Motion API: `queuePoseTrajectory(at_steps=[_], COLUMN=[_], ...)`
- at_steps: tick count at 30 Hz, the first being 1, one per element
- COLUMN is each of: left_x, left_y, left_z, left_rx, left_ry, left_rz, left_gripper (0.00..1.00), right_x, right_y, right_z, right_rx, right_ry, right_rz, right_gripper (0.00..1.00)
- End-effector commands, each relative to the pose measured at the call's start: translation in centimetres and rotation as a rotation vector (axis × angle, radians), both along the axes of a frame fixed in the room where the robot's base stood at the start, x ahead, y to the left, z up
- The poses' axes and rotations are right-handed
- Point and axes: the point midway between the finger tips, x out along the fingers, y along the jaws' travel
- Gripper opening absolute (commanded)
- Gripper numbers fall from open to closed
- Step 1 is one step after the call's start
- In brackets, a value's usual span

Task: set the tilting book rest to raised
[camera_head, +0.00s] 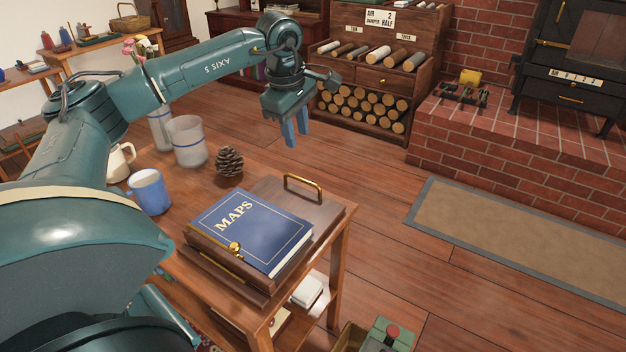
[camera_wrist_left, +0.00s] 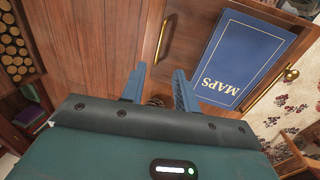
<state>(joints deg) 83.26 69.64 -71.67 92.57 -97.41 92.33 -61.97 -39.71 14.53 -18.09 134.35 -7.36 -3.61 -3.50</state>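The book rest (camera_head: 325,217) is a dark wooden board lying low, apparently flat, on the small table. A blue book marked MAPS (camera_head: 252,229) lies on it against the front ledge; the book also shows in the left wrist view (camera_wrist_left: 240,60). A brass handle (camera_head: 303,181) stands at the rest's far edge and also shows in the wrist view (camera_wrist_left: 162,40). A brass knob (camera_head: 235,247) is at the front ledge. My left gripper (camera_head: 296,141) is open and empty, above and beyond the handle, apart from it. My right gripper is not in view.
A pine cone (camera_head: 229,161), a blue mug (camera_head: 151,191), a cream jug (camera_head: 119,161) and glass jars (camera_head: 187,141) stand left of the rest on the table (camera_head: 341,236). A log rack (camera_head: 372,78) and brick hearth (camera_head: 505,150) are behind. Floor right of the table is mostly clear.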

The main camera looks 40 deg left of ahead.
Motion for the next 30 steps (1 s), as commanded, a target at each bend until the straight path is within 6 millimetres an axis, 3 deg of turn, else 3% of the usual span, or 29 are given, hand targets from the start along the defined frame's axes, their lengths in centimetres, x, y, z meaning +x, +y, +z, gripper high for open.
queuePoseTrajectory(at_steps=[18,24,30], left_x=[2.1,2.4,2.5], left_y=[0.1,0.2,0.2], left_z=[-10.9,-12.4,-12.6], left_rx=[-0.002,-0.003,-0.004], left_ry=[0.001,0.000,0.000], left_rz=[0.000,0.000,-0.001], left_gripper=[0.31,0.31,0.31], right_x=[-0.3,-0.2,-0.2], right_y=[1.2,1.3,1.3], right_z=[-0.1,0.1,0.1], right_rx=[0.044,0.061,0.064], right_ry=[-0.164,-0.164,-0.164], right_rz=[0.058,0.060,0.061], right_gripper=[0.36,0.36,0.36])
